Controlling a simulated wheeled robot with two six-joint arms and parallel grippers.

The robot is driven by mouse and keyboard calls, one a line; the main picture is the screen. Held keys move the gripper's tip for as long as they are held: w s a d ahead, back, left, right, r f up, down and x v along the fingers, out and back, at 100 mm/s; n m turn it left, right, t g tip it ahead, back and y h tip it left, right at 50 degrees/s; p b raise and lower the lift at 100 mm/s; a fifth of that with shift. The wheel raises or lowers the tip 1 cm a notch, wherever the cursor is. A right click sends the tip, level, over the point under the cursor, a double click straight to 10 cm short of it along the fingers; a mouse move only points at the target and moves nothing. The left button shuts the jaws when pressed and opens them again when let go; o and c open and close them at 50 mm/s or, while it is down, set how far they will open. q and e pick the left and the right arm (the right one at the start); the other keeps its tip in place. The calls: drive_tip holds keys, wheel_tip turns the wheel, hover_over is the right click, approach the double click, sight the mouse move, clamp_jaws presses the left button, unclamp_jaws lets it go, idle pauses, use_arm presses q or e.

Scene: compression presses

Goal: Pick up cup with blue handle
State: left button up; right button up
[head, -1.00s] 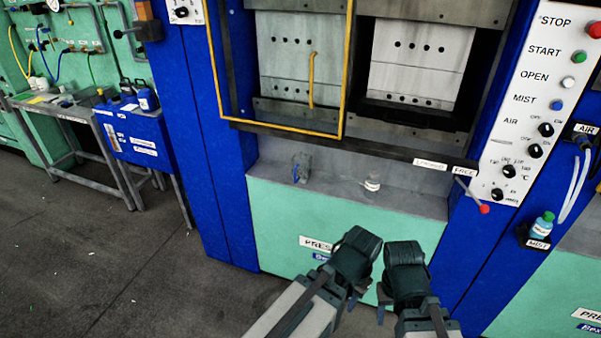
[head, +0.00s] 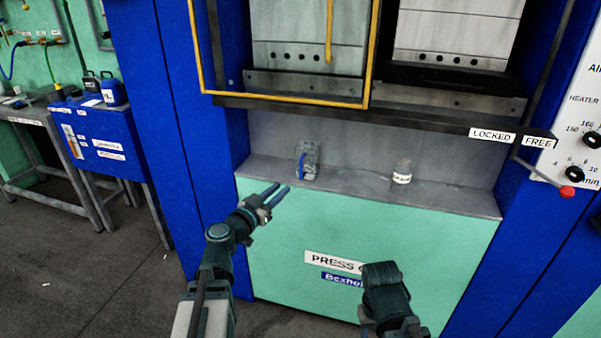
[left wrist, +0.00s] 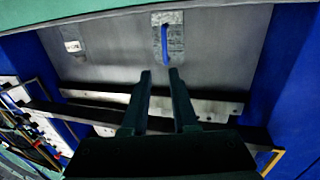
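The grey cup with the blue handle (head: 308,161) stands on the grey ledge (head: 345,182) of the press, toward its left end. Its blue handle faces the front left. The cup also shows at the top of the left wrist view (left wrist: 175,40). My left gripper (head: 275,195) is in front of and below the cup, apart from it. In the left wrist view its two fingers (left wrist: 160,75) are apart with nothing between them, and the handle lies just beyond their tips. My right gripper (head: 381,275) is low in front of the press panel; its fingers are hidden.
A small white-labelled bottle (head: 402,171) stands on the ledge to the right of the cup. A yellow-framed guard (head: 290,97) and a dark beam (head: 400,120) hang above the ledge. A lever with a red knob (head: 567,192) sticks out at the right.

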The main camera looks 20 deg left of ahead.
sight(300, 167)
use_arm(q)
drive_tip(key=x, duration=0.8)
drive_tip(key=shift+w+a+r, duration=0.2)
drive_tip(key=shift+w+a, duration=0.1)
drive_tip(key=shift+w, duration=0.1)
drive_tip(key=shift+w, duration=0.1)
drive_tip(key=x, duration=0.5)
drive_tip(key=shift+w+a+r, duration=0.1)
drive_tip(key=shift+r, duration=0.05)
clamp_jaws()
idle(1.0)
